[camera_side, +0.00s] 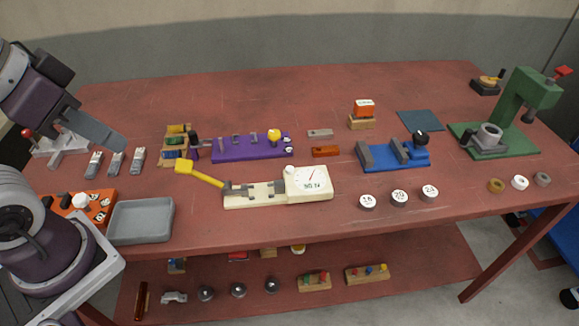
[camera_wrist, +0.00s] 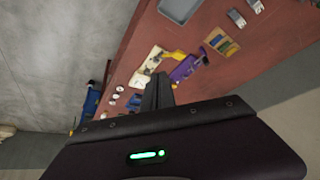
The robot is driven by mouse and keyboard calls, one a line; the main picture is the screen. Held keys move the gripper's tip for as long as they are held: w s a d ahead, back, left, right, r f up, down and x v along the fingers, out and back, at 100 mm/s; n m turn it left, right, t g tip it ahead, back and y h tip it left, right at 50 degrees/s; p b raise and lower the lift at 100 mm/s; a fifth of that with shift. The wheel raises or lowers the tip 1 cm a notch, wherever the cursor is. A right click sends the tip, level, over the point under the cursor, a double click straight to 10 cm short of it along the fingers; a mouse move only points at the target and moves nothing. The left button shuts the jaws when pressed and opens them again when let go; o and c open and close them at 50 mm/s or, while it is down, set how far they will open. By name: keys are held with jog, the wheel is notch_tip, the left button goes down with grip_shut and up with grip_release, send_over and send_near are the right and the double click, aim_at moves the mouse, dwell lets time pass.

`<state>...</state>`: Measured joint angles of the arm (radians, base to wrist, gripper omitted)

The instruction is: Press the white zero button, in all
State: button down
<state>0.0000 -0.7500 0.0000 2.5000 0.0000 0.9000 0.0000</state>
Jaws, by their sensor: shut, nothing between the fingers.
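A cream bench device (camera_side: 255,196) with a yellow lever (camera_side: 200,174) and a white dial (camera_side: 312,181) sits near the table's front middle. A small white round button (camera_side: 289,170) is at the dial's upper left corner; I cannot read any zero mark on it. The cream device also shows in the wrist view (camera_wrist: 148,64), its button too small to make out. My gripper (camera_side: 121,144) is shut and empty, high at the left, well apart from the device. Its shut fingers also show in the wrist view (camera_wrist: 158,90).
An orange box (camera_side: 100,207) with a white knob and a grey tray (camera_side: 141,221) lie at the front left. A purple fixture (camera_side: 250,149) is behind the cream device. A blue vise (camera_side: 395,156) and round weights (camera_side: 400,198) are to its right.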

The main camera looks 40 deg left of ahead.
dwell(0.3)
jog(key=m+t+h, duration=0.1)
jog(key=m+t, duration=0.2)
jog(key=m, duration=0.8)
send_over(290, 170)
notch_tip(290, 170, down, 12)
jog(key=r, duration=0.1)
jog(key=shift+s+a+f, duration=0.25)
jog(key=shift+f, duration=4.4)
jog(key=shift+f, duration=0.4)
